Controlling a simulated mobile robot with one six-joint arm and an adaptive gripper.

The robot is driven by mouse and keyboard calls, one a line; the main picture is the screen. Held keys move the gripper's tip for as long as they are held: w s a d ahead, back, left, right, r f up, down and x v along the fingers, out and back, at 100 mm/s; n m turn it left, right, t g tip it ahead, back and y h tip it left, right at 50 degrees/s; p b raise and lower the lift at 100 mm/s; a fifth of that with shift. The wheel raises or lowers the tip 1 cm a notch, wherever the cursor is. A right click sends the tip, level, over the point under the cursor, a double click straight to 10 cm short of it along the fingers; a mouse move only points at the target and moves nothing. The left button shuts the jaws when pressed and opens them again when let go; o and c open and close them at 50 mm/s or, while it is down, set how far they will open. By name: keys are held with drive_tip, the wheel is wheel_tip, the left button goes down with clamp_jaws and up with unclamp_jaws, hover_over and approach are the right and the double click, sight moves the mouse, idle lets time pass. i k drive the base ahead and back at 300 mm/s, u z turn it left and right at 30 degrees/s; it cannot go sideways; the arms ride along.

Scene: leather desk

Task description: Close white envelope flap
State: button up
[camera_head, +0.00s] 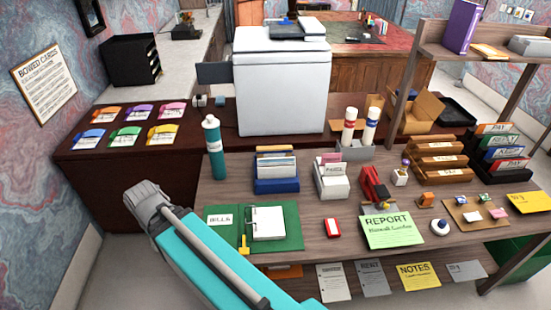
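I cannot pick out a white envelope with an open flap for certain. A small white piece (472,216) lies on the tan board at the right of the desk; it is too small to tell whether it is an envelope. White papers or envelopes stand in a white holder (332,187) and in a blue holder (276,185) mid-desk; no flap can be made out. My teal arm reaches up from the bottom edge to a grey joint at the left of the desk. My gripper's fingers do not show.
A teal bottle (213,148) stands at the desk's left. A green folder (284,228) with a white pad lies near the front. A red stapler-like item (374,185), a green report (391,231) and a round white item (440,227) are further right. Wooden trays (438,146) stand behind.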

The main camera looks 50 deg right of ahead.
sight(266, 161)
drive_tip(key=z, duration=0.05)
drive_tip(key=k, duration=1.25)
drive_tip(key=z, duration=1.35)
drive_tip(key=i, duration=1)
drive_tip(key=z, duration=0.05)
